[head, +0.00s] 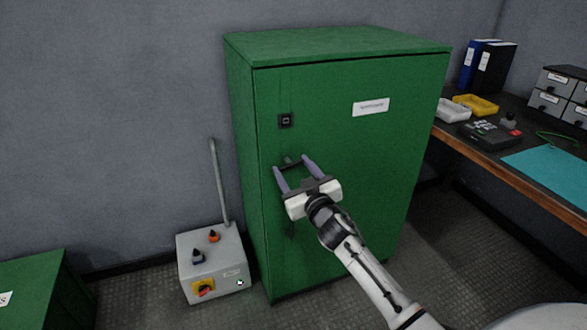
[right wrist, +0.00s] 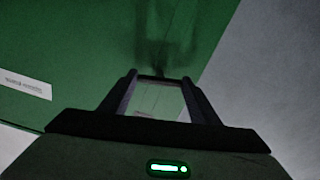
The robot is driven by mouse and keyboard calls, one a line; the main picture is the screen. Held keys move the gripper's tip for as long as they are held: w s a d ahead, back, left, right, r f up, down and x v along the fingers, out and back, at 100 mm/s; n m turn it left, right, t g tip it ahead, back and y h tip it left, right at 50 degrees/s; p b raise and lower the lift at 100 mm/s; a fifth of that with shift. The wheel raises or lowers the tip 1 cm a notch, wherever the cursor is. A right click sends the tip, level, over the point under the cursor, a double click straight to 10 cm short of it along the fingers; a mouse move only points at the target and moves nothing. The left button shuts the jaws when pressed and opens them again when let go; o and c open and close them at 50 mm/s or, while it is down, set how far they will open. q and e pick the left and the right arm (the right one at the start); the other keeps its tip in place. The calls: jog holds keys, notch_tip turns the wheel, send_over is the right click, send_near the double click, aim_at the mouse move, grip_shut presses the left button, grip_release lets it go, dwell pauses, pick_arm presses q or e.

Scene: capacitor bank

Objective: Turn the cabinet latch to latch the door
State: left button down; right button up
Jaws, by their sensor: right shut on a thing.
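The tall green cabinet (head: 345,190) stands against the wall, and its door looks closed flush with the frame. The latch (head: 289,161) is a small dark piece on the left part of the door, below a small black square fitting (head: 286,120). My right gripper (head: 292,164) reaches it from the front, one finger on each side, and is shut on the latch. In the right wrist view the fingertips (right wrist: 159,77) meet a dark bar against the green door (right wrist: 70,50). The latch's exact angle is mostly hidden by the fingers. My left gripper is out of view.
A grey control box (head: 212,265) with knobs and a lever stands on the floor left of the cabinet. A lower green cabinet (head: 45,290) is at the far left. A workbench (head: 500,165) with trays and binders is on the right. Floor in front is clear.

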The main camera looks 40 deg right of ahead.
jog(key=n, duration=0.4)
jog(key=shift+n+p, duration=0.3)
jog(key=shift+p, duration=0.05)
jog(key=n, duration=0.3)
jog(key=shift+n, duration=0.3)
jog(key=n, duration=0.3)
jog(key=shift+n, duration=0.3)
jog(key=shift+n+p, duration=0.35)
jog(key=shift+n, duration=1.45)
jog(key=o, duration=1)
jog(key=shift+o, duration=0.2)
